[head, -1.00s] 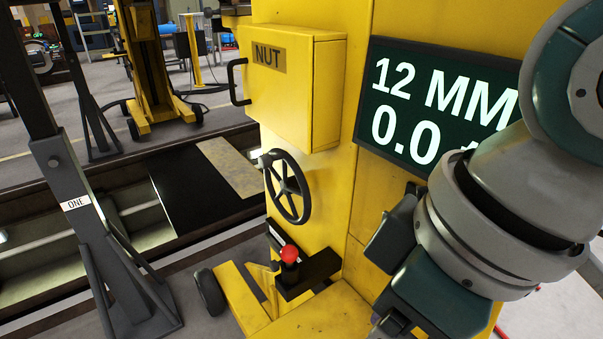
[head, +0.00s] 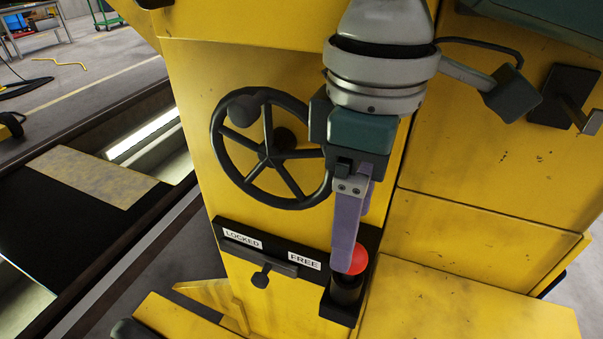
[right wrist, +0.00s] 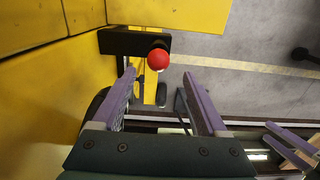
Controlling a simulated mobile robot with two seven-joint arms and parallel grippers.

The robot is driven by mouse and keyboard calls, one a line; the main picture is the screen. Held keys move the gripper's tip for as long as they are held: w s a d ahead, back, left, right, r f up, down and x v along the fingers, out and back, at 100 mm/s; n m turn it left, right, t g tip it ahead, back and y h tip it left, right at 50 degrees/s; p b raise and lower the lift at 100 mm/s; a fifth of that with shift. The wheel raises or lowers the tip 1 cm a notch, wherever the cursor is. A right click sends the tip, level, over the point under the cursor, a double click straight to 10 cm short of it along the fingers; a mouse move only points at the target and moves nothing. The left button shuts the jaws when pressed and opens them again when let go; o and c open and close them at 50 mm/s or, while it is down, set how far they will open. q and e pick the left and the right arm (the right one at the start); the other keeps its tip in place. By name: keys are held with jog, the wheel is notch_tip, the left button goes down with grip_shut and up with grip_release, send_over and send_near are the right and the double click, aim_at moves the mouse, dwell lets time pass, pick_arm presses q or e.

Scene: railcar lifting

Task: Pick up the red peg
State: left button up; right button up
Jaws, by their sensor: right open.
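The red peg (head: 360,262) has a round red top and stands upright in a black holder (head: 340,305) on the front of the yellow machine, just right of the FREE label. My right gripper (head: 355,242) points down at it with purple fingers. One finger partly covers the red top in the head view. In the right wrist view, the right gripper (right wrist: 159,75) is open and empty, and the red top (right wrist: 158,60) shows just past the fingertips, in line with the gap. Purple fingers that look like my left gripper (right wrist: 292,138) show at the lower right; their opening is unclear.
A black handwheel (head: 270,148) sits on the yellow panel left of my right gripper. A small black lever (head: 262,275) is below the LOCKED and FREE labels. A yellow ledge (head: 460,305) lies right of the peg. A pit with rails is at the left.

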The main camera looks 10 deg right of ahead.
aim_at(359, 261)
jog(key=f, duration=0.6)
jog(key=shift+d+f, duration=0.3)
jog(key=shift+f, duration=0.05)
grip_shut()
dwell(0.3)
